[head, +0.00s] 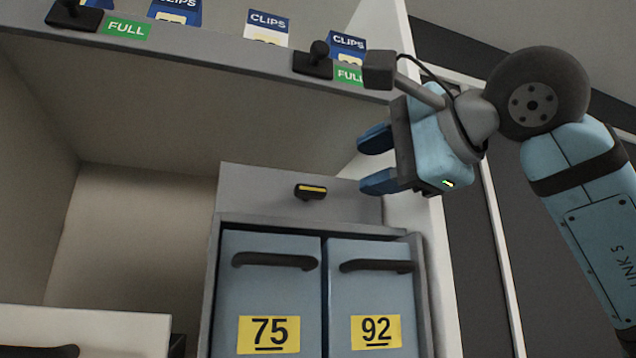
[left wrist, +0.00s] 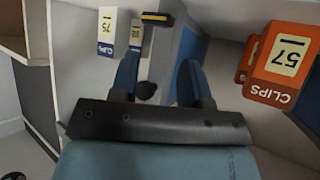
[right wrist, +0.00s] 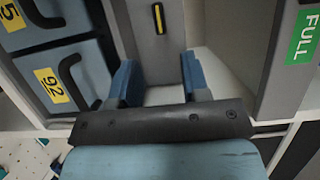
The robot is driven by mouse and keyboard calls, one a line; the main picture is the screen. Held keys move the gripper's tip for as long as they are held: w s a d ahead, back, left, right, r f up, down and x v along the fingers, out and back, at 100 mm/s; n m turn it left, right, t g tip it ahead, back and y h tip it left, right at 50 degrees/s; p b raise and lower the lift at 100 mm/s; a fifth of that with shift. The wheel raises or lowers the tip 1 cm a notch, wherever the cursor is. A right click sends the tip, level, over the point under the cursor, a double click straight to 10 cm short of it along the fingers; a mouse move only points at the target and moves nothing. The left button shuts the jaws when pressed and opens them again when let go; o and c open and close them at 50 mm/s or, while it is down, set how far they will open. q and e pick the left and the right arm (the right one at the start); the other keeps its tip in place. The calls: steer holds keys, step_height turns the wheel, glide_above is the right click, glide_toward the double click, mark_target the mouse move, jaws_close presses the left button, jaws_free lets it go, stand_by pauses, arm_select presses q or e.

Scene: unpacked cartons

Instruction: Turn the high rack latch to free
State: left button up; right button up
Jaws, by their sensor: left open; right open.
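A short black latch bar with a yellow stripe (head: 311,191) sits on the grey panel above two blue drawers; it lies nearly level in the head view. It also shows in the right wrist view (right wrist: 159,18), beyond the fingertips. My right gripper (head: 364,162) is open and empty, to the right of the latch and apart from it. Its fingers also show in the right wrist view (right wrist: 157,64). My left gripper (left wrist: 160,62) is outside the head view; its fingers are open. A yellow-striped black bar (left wrist: 157,17) shows beyond them; I cannot tell if it is the same latch.
Drawers marked 75 (head: 268,290) and 92 (head: 370,290) have black handles. The shelf edge (head: 215,52) above carries black knobs (head: 314,60), green FULL labels (head: 127,27) and CLIPS cartons (head: 268,27). An orange carton (left wrist: 285,60) is right of my left gripper. The left bay is empty.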

mark_target(316, 189)
steer(key=p+x, duration=0.1)
steer(key=x, duration=0.7)
steer(key=shift+w+a+p, duration=0.2)
steer(key=shift+a+p, duration=0.1)
steer(key=shift+p, duration=0.1)
steer(key=shift+w+a, duration=0.45)
steer(key=shift+w, duration=0.1)
steer(key=shift+c, duration=0.4)
jaws_close()
